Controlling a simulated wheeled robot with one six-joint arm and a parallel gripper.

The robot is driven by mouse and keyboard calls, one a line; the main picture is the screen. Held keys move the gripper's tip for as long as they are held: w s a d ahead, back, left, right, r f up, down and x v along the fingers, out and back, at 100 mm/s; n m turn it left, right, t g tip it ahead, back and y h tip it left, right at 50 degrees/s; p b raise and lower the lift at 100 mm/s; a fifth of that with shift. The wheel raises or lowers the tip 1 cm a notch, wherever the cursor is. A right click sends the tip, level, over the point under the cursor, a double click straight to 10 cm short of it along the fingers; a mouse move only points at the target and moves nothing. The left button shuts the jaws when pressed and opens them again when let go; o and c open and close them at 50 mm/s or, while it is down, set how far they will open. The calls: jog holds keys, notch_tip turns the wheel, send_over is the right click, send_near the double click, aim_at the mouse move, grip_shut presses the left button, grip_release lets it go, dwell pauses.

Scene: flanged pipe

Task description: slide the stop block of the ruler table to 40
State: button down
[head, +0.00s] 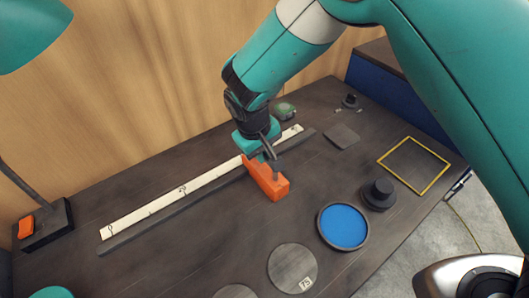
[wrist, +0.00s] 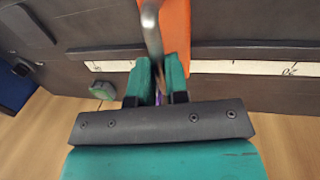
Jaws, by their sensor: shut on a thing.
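The orange stop block (head: 262,180) sits across the dark rail, its far end at the white ruler strip (head: 215,178). It also shows in the wrist view (wrist: 177,28). My gripper (head: 270,154) points down at the block from above and is shut on it, though the exact contact is hard to see. The strip reads 0 near its left end and 20 further right. The block stands well to the right of 20. No 40 label is readable; the block and gripper cover part of the strip. In the wrist view the strip (wrist: 235,67) runs on both sides of the block.
A green rounded object (head: 285,111) lies behind the strip's right end. A blue round dish (head: 343,226), a black knob (head: 378,194), a yellow square frame (head: 391,162) and round discs (head: 292,268) lie to the front and right. A lamp base (head: 45,225) stands at left.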

jog(key=c, duration=1.1)
grip_release()
jog(key=shift+w, duration=0.1)
jog(key=a+r+b, duration=0.1)
jog(key=r, duration=0.4)
jog(key=s+a+r+b, duration=0.1)
jog(key=r, duration=0.5)
jog(key=s+r+b, duration=0.1)
jog(key=r, duration=0.5)
jog(key=shift+a, duration=0.4)
jog(key=shift+r, duration=0.1)
jog(key=s+d+r+y, duration=0.1)
jog(key=s+d+r, duration=0.15)
jog(key=d, duration=0.45)
jog(key=s+d+y, duration=0.1)
jog(key=s+d, duration=0.2)
jog(key=s, duration=0.2)
jog(key=s+d+r+y, duration=0.1)
jog(key=s+d+y, duration=0.1)
jog(key=s, duration=0.4)
jog(key=s+d+g+y, duration=0.1)
jog(key=s+d+y, duration=0.1)
jog(key=s+d, duration=0.3)
jog(key=shift+s+r, duration=0.2)
jog(key=shift+s, duration=0.35)
